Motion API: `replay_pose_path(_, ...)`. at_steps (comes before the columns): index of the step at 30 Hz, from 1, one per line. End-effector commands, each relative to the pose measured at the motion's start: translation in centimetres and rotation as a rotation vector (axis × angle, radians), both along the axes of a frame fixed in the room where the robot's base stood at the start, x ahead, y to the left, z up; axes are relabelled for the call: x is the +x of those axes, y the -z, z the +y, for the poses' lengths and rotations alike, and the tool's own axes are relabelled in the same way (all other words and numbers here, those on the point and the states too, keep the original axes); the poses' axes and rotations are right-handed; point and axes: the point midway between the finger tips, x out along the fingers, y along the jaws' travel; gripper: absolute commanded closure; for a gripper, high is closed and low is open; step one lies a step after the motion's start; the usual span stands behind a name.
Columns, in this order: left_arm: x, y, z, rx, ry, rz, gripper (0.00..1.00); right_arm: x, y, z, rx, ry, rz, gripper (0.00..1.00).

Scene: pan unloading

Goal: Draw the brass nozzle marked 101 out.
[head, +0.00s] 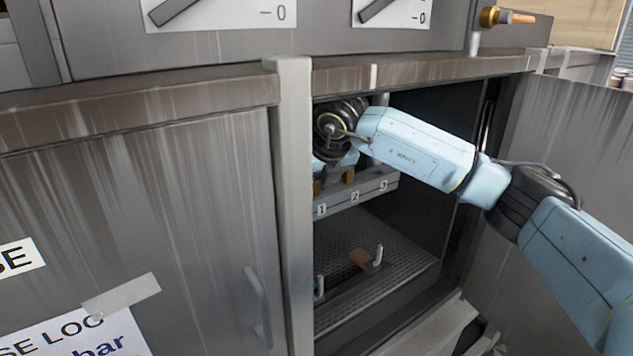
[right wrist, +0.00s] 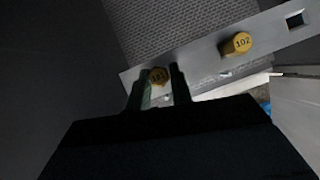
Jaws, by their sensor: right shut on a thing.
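The brass nozzle marked 101 (right wrist: 158,76) is between the two fingers of my right gripper (right wrist: 160,80), which is shut on it. In the right wrist view it is at the metal rack bar (right wrist: 204,58); I cannot tell whether it has lifted at all. The brass nozzle marked 102 (right wrist: 236,43) stands in the bar beside it, and it also shows in the head view (head: 349,176). In the head view my right arm reaches into the open cabinet from the right, and the cabinet's post partly hides the gripper. My left gripper is not in view.
The bar in the head view (head: 365,194) carries labels 1, 2 and 3. The bar has an empty square hole (right wrist: 295,19). A perforated floor (head: 375,260) with small upright pegs lies below. The cabinet post (head: 292,200) stands close on the left, the open door (head: 580,130) on the right.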

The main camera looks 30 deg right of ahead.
Motion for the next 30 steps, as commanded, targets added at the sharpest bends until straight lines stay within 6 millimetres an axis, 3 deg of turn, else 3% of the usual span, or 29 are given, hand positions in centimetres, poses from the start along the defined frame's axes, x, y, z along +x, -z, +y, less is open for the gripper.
replay_pose_path(30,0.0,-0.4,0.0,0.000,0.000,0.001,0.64,0.0,-1.4,0.0,0.000,0.000,0.000,1.00)
